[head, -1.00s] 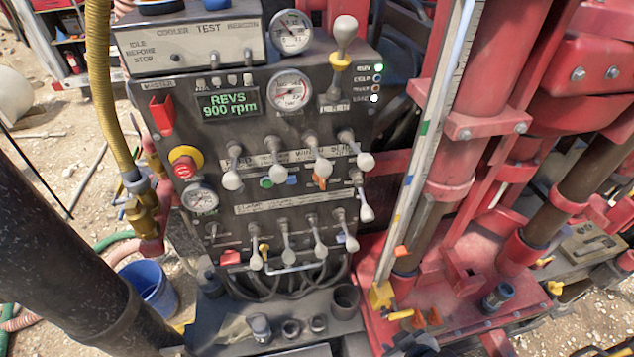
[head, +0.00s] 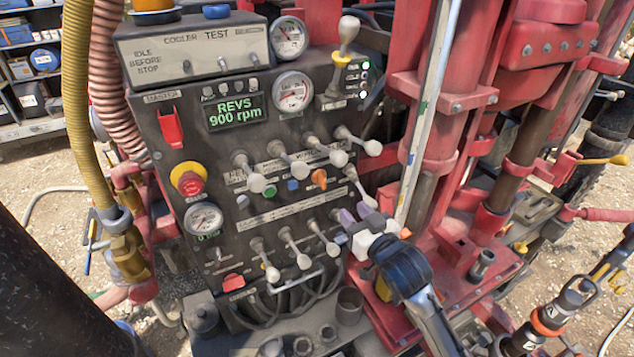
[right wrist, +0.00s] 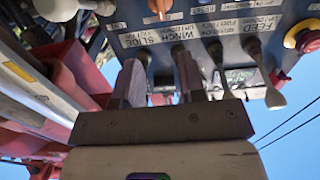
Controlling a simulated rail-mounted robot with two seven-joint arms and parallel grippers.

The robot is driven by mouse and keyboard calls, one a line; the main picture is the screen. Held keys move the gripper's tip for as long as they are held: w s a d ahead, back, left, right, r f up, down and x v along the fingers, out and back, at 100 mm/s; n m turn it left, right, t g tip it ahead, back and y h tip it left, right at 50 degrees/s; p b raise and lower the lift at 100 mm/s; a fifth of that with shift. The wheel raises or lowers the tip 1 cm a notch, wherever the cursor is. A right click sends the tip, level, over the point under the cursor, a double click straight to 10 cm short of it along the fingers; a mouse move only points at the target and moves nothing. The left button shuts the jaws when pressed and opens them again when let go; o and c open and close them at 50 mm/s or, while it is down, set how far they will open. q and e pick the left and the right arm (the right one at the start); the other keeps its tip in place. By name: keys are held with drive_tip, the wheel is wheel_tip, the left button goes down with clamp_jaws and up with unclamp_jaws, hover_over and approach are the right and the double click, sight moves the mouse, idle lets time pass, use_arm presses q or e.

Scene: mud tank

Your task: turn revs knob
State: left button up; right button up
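The grey control panel (head: 165,230) fills the left middle of the head view. Its green display (head: 236,112) reads REVS 900 rpm. An orange knob (head: 319,178) sits in the middle row, right of a blue and a green button; I cannot read its label, so I cannot tell whether it is the revs knob. It also shows at the top of the right wrist view (right wrist: 160,8). My right gripper (head: 356,212) is at the panel's right side, below and right of the orange knob. In the right wrist view, its fingers (right wrist: 158,72) are apart. My left gripper is not in view.
White-ended levers (head: 257,183) stick out in two rows around the knob. One lever (head: 367,198) is close to my right fingertips. A red emergency stop (head: 190,180) sits at the left. A red mast (head: 445,110) stands right of the panel.

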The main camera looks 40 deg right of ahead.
sight(325, 181)
drive_tip(key=w+p, duration=0.1)
drive_tip(key=w, duration=0.3)
drive_tip(key=w+d+p, duration=0.1)
drive_tip(key=w, duration=0.3)
drive_tip(key=w+d+p, duration=0.1)
drive_tip(key=w, duration=0.3)
drive_tip(key=shift+r, duration=0.1)
drive_tip(key=shift+w+d, duration=0.1)
drive_tip(key=shift+w, duration=0.7)
clamp_jaws()
